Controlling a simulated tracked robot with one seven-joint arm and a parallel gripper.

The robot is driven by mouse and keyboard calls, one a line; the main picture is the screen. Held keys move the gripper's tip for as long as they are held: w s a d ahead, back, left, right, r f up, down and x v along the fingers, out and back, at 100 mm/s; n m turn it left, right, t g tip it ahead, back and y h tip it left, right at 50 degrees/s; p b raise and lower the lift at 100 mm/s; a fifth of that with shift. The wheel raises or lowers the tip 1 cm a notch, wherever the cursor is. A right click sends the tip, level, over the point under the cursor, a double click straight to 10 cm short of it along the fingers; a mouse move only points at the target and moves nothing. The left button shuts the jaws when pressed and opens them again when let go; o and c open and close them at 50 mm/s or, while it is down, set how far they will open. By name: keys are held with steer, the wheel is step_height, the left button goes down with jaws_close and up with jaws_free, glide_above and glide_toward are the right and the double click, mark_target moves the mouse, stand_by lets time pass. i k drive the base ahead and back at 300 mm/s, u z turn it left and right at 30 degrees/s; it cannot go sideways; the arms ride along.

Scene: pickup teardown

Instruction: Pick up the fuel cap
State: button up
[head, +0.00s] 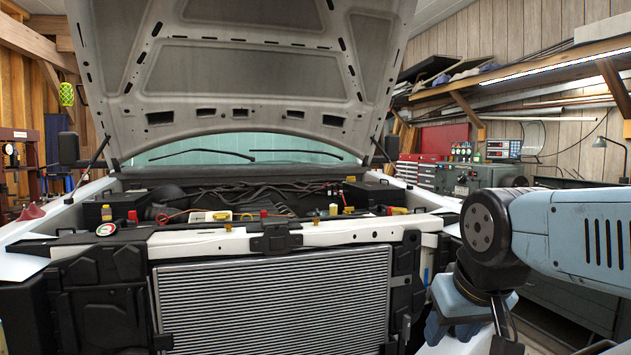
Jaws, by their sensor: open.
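I cannot pick out the fuel cap with certainty. A small round object with a pale face and red and green marks (106,229) lies on the left end of the truck's front crossmember; I cannot tell whether it is a cap. Small yellow and red caps show in the engine bay, such as a yellow one (222,216) near the middle. My arm comes in from the right and bends down at the lower right. Its end runs out of the bottom of the picture, and my gripper's fingers do not show.
The raised hood (250,60) hangs over the engine bay. The radiator (275,305) fills the front below the crossmember (350,233). A cluttered workbench with a red toolbox (444,139) lies behind at right.

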mark_target(317, 216)
steer(key=z, duration=0.05)
steer(key=i, duration=1)
steer(key=u, duration=0.05)
